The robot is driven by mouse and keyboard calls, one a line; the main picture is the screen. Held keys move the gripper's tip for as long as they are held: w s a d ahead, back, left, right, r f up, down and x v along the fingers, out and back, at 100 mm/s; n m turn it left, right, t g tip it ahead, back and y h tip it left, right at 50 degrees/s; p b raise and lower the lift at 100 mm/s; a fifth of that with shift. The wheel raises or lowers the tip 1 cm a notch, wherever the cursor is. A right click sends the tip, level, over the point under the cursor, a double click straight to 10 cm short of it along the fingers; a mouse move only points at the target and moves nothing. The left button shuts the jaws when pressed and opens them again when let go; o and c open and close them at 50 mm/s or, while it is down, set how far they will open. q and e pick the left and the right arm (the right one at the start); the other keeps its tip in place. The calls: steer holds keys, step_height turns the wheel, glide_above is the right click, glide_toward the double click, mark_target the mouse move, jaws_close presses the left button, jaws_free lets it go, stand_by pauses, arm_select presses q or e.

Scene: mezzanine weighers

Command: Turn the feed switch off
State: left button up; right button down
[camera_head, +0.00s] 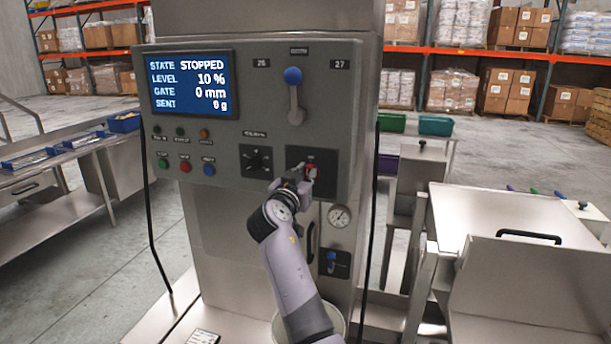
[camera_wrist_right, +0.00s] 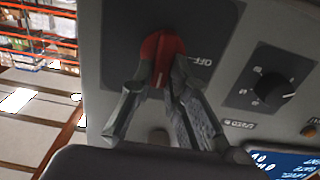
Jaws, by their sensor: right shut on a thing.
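The feed switch, a red rotary knob (camera_head: 311,170) on a dark plate, sits at the lower right of the grey control panel (camera_head: 225,130). My right gripper (camera_head: 304,181) reaches up to it from below and covers part of it. In the right wrist view the red knob (camera_wrist_right: 164,46) is between the two fingers of my right gripper (camera_wrist_right: 160,75), which are closed on its grip. An OFF label (camera_wrist_right: 200,60) shows beside the knob there. The panel screen (camera_head: 193,84) reads STATE STOPPED, LEVEL 10 %, GATE 0 mm, SENT 0 g. My left gripper is out of view.
A black dial (camera_head: 256,161) is left of the switch, and a blue-tipped lever (camera_head: 293,92) is above it. Several push buttons (camera_head: 185,166) are further left. A steel hopper (camera_head: 520,220) stands at right.

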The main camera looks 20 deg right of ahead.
steer(key=shift+n, duration=0.3)
steer(key=shift+a+n+b, duration=0.15)
steer(key=shift+n+b, duration=0.2)
steer(key=shift+n, duration=0.25)
steer(key=n, duration=0.2)
steer(key=shift+w+a+n, duration=0.1)
steer(key=shift+w+n, duration=0.05)
steer(key=shift+n, duration=0.15)
steer(key=shift+w+a+f+n+p, duration=0.15)
steer(key=shift+n+p, duration=0.45)
steer(key=shift+n, duration=1.65)
steer(key=shift+a+f+n+p, duration=0.15)
steer(key=shift+n+p, duration=0.5)
steer(key=shift+n, duration=1.65)
steer(key=shift+w+a+f+n+p, duration=0.1)
steer(key=shift+f+n+p, duration=0.35)
steer(key=shift+n, duration=1.8)
steer(key=shift+r, duration=0.15)
